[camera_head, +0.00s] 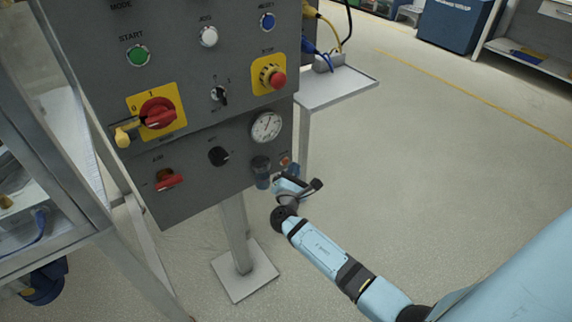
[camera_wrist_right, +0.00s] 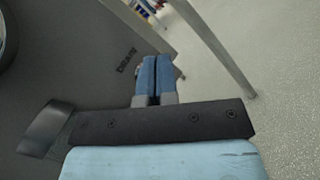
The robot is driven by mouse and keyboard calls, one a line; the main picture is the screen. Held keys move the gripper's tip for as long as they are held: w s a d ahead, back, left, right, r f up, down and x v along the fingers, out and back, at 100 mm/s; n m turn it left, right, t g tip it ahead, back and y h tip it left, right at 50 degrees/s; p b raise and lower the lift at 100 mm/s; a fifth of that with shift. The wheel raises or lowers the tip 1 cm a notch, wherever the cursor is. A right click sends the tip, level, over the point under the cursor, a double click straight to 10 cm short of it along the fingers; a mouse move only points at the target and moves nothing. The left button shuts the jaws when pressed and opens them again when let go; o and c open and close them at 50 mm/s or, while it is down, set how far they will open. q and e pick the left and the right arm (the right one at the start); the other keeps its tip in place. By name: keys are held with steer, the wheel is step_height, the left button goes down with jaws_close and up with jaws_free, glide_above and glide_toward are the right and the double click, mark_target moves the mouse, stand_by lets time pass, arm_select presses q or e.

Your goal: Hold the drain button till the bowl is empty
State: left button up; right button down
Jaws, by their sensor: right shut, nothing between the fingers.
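The grey control panel (camera_head: 205,135) fills the left of the head view. The bowl (camera_head: 261,172), a small dark blue-grey cup, hangs at the panel's lower right below the round gauge; I cannot tell its liquid level. The drain button (camera_head: 285,160), small and orange-red, sits right of the bowl near the panel's edge. My right gripper (camera_head: 292,169) is shut and empty, its tips at the button; contact cannot be told. In the wrist view its blue fingers (camera_wrist_right: 156,75) are together beside the "DRAIN" label (camera_wrist_right: 127,62), and the button is hidden. My left gripper is out of view.
A gauge (camera_head: 266,126), a black knob (camera_head: 219,156) and a red-handled valve (camera_head: 168,180) are near the bowl. A red stop button (camera_head: 277,80) is above. A small side shelf (camera_head: 340,88) stands behind at right. The floor at right is clear.

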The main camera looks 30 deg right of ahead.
stand_by(0.4)
stand_by(0.5)
stand_by(0.7)
stand_by(0.4)
steer(key=shift+w, duration=0.15)
steer(key=shift+w, duration=0.3)
steer(key=shift+w+b, duration=0.1)
steer(key=shift+b, duration=0.25)
